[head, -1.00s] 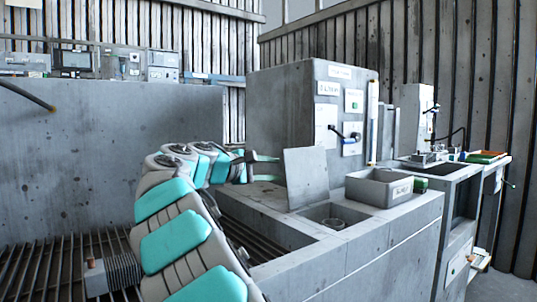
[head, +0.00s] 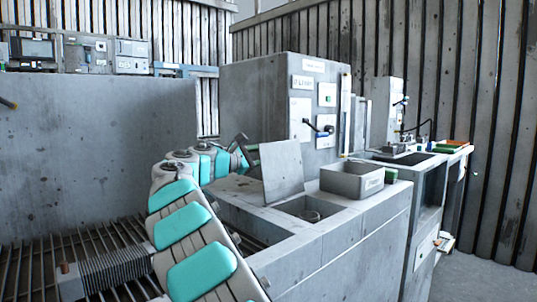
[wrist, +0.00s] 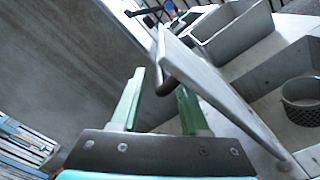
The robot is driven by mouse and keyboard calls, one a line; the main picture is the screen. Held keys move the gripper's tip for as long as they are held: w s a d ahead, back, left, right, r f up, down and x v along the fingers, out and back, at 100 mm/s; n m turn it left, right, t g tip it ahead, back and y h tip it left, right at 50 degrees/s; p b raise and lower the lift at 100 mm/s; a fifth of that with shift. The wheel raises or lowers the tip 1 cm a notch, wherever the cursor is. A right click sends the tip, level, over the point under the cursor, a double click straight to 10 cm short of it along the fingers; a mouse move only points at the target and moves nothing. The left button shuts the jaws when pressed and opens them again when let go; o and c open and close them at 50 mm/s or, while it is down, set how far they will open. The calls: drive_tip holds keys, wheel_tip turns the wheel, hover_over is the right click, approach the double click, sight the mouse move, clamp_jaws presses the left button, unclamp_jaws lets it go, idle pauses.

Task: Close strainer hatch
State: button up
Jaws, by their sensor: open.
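The strainer hatch is a flat grey plate (head: 283,172) standing raised and tilted beside a square opening in the concrete top. In the wrist view the hatch (wrist: 215,85) is seen nearly edge-on, with a dark rounded handle (wrist: 165,82) on its left face. In the head view my gripper (head: 246,148) is left of the hatch, partly hidden.
Slatted grating (head: 95,225) lies at the left.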

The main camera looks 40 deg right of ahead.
drive_tip(key=shift+d, duration=0.25)
drive_tip(key=c, duration=0.7)
drive_tip(key=shift+r, duration=0.15)
clamp_jaws()
